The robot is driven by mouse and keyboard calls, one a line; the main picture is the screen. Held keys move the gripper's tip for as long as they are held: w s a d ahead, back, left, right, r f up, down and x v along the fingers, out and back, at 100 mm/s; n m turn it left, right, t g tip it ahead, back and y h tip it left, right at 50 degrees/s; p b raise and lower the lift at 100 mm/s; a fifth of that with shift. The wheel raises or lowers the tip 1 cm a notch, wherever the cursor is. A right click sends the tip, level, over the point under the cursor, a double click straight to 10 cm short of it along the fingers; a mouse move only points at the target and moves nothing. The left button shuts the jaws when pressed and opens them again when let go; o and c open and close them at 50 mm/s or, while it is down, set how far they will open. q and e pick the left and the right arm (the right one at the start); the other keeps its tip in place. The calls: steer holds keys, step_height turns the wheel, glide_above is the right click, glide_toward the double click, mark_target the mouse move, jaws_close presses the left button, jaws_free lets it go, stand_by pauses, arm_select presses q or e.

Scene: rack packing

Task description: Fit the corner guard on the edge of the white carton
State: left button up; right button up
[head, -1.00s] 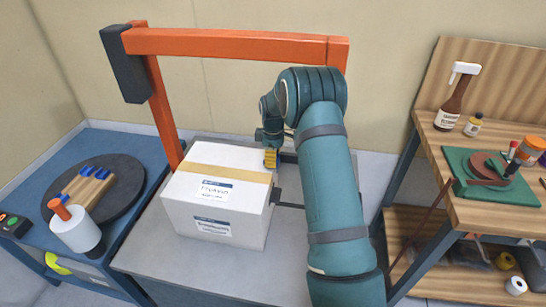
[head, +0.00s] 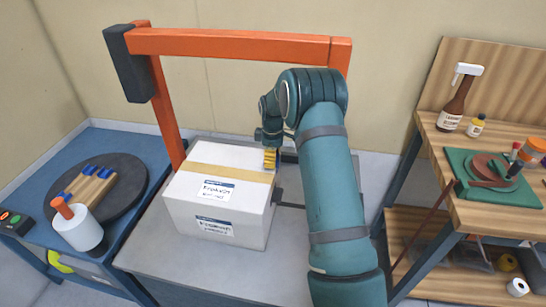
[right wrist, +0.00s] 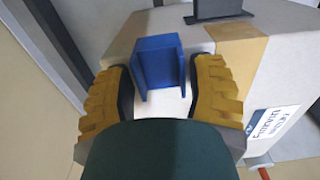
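The white carton (head: 218,200) stands on a grey table, with a tan tape strip across its top and labels on the top and front. My right gripper (head: 269,158) is at the carton's right top edge; its yellow ribbed fingers also show in the right wrist view (right wrist: 163,98). A blue corner guard (right wrist: 158,60) lies between the fingertips, at the carton's edge. Thin gaps show beside it, so the fingers look open around it. Whether it is fully seated cannot be told. The head view hides the guard behind the gripper. My left gripper is out of view.
An orange frame (head: 240,44) arches over the carton. On the left bench, a round dark turntable (head: 128,190) carries a wooden block with blue pieces, beside a white cylinder (head: 78,228) with an orange handle. A wooden shelf unit (head: 460,205) stands at right.

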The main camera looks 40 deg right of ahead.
steer(key=shift+o, duration=1.2)
steer(key=shift+r, duration=3.75)
